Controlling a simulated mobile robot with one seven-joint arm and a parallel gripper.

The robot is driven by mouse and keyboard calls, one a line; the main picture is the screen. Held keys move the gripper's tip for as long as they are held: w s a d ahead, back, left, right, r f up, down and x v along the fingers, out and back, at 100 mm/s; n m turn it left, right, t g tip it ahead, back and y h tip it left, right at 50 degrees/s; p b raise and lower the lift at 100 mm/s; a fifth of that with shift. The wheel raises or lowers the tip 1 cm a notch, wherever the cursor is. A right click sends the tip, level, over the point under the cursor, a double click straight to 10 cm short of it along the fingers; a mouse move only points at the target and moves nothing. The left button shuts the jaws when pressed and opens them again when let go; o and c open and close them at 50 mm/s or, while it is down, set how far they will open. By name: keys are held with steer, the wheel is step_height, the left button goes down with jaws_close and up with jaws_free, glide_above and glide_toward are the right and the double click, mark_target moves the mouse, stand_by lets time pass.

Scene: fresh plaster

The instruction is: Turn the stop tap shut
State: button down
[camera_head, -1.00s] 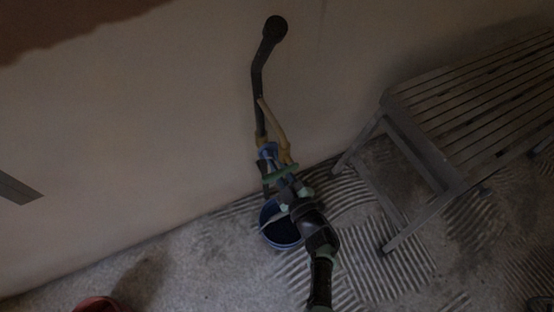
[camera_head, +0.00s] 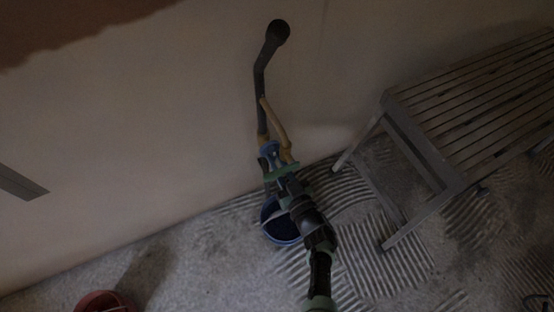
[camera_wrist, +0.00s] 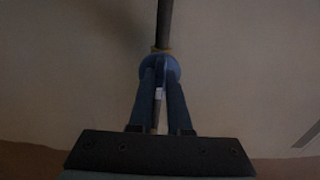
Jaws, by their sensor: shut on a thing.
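The stop tap shows as a blue handle (camera_wrist: 173,66) at the end of a dark pipe in the wrist view. In the head view the blue tap handle (camera_head: 268,150) sits below brass fittings on the pipe by the wall. My gripper (camera_wrist: 160,80) is shut on the tap handle, one finger on each side of it. In the head view my gripper (camera_head: 272,164) reaches up to it from below, and my arm hides part of the tap's lower side. The handle's exact angle is hard to tell in the dim light.
A dark pipe (camera_head: 260,90) runs up the wall, with a brass-coloured branch (camera_head: 276,122) beside it. A blue bucket (camera_head: 284,241) stands on the floor under my arm. A slatted bench (camera_head: 470,90) stands at the right. A red bucket (camera_head: 104,302) is at the bottom left.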

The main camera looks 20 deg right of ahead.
stand_by(0.4)
steer(key=c, duration=0.9)
jaws_free()
steer(key=shift+o, duration=0.2)
steer(key=s+p, duration=0.4)
steer(key=s, duration=0.9)
steer(key=shift+d, duration=0.2)
